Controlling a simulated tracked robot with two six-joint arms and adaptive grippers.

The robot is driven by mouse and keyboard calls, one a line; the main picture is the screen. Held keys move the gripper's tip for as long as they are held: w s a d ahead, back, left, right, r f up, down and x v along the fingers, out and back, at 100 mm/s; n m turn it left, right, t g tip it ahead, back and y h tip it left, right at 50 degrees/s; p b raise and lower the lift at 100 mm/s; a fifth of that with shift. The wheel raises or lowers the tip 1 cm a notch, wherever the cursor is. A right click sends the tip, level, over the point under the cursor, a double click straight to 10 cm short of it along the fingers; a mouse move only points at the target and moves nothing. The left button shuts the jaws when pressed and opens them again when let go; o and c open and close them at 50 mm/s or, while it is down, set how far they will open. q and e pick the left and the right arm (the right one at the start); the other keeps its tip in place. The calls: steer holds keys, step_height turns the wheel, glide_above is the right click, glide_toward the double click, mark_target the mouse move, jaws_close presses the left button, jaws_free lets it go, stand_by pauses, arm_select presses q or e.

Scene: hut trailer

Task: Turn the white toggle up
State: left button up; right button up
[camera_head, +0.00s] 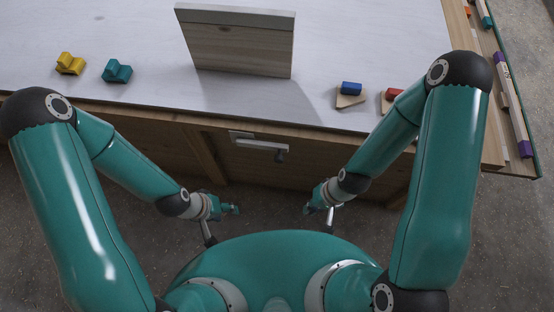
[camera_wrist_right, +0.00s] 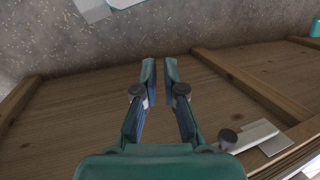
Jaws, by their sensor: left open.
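The white toggle (camera_head: 262,146) is on the wooden front of the bench, below its top edge. It looks like a pale bar with a dark knob (camera_head: 280,157) at its right end, beside a light plate (camera_head: 240,135). In the right wrist view the toggle (camera_wrist_right: 254,133) and its dark knob (camera_wrist_right: 228,138) lie at lower right, apart from the fingers. My right gripper (camera_head: 306,209) is below and right of the toggle; its fingers (camera_wrist_right: 160,65) have a narrow empty gap. My left gripper (camera_head: 235,209) is open, below and left of the toggle.
On the white bench top (camera_head: 130,30) stand a wooden board (camera_head: 240,45), a yellow block (camera_head: 70,63), a teal block (camera_head: 116,71) and a blue block (camera_head: 351,88). A red block (camera_head: 393,94) is partly hidden by my right arm. Wooden battens (camera_wrist_right: 240,82) cross the bench front.

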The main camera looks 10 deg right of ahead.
steer(key=s+f+b, duration=0.1)
steer(key=f, duration=0.1)
steer(key=s+f+m+g+b, duration=0.1)
steer(key=f+m+g+b, duration=0.1)
steer(key=f, duration=0.1)
steer(key=shift+s+f+y, duration=0.3)
steer(key=shift+s, duration=0.1)
jaws_close()
steer(key=w+a+f+m+g+y+b, duration=0.25)
steer(key=a+f+m+y+b, duration=0.4)
steer(key=m+y+b, duration=0.5)
steer(key=w+d+f+m+t+y+b, duration=0.1)
steer(key=w+d+m+t+y+b, duration=0.6)
steer(key=w+t, duration=0.5)
steer(key=shift+d+m+t+b, duration=0.35)
steer(key=shift+d+t+b, duration=0.1)
steer(key=shift+d+t, duration=0.55)
steer(key=shift+y, duration=0.25)
